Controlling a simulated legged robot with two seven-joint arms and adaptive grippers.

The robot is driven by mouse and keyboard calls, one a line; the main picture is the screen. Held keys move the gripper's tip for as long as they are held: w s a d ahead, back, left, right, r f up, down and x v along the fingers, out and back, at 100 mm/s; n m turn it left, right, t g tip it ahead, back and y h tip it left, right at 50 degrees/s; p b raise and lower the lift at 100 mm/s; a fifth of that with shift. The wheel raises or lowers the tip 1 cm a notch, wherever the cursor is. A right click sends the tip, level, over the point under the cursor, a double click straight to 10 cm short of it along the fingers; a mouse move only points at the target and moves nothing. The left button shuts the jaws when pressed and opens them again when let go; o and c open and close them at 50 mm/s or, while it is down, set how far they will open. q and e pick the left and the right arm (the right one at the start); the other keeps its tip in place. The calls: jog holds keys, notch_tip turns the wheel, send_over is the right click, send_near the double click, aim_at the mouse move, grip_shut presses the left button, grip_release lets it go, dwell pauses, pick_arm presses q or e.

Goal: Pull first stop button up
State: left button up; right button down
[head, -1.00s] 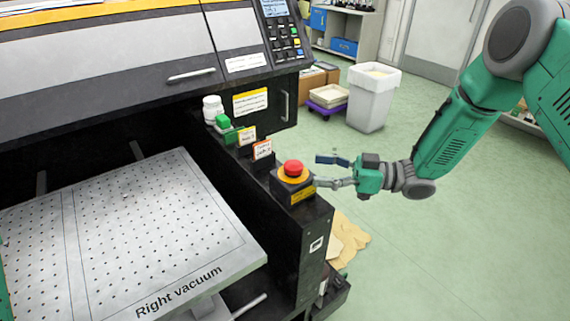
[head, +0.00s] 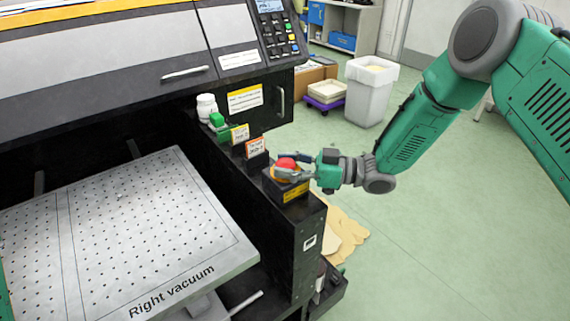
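A red mushroom stop button (head: 286,163) sits on a yellow collar on a black box (head: 290,190) at the front corner of the printer's side wall. My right gripper (head: 284,164) reaches in from the right, its fingers at the button, one on the far side and one across the near side. The fingers partly cover the red cap. I cannot tell whether they press on it or only stand around it. My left gripper is not in view; only a green sliver of my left arm shows at the left edge.
The printer (head: 110,75) has a control panel (head: 276,30) and a perforated bed (head: 130,225) marked "Right vacuum". A white bin (head: 368,95) stands on the floor.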

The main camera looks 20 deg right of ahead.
jog(key=shift+d+r, duration=0.1)
jog(key=shift+r, duration=0.1)
jog(key=shift+w+r+p, duration=0.1)
jog(key=shift+r+p, duration=0.2)
jog(key=shift+r, duration=0.15)
jog(key=c, duration=1)
grip_release()
jog(key=shift+o, duration=0.2)
jog(key=shift+d, duration=0.3)
jog(key=v, duration=1.2)
jog(key=shift+f, duration=0.15)
jog(key=shift+a, duration=0.2)
jog(key=shift+d, duration=0.15)
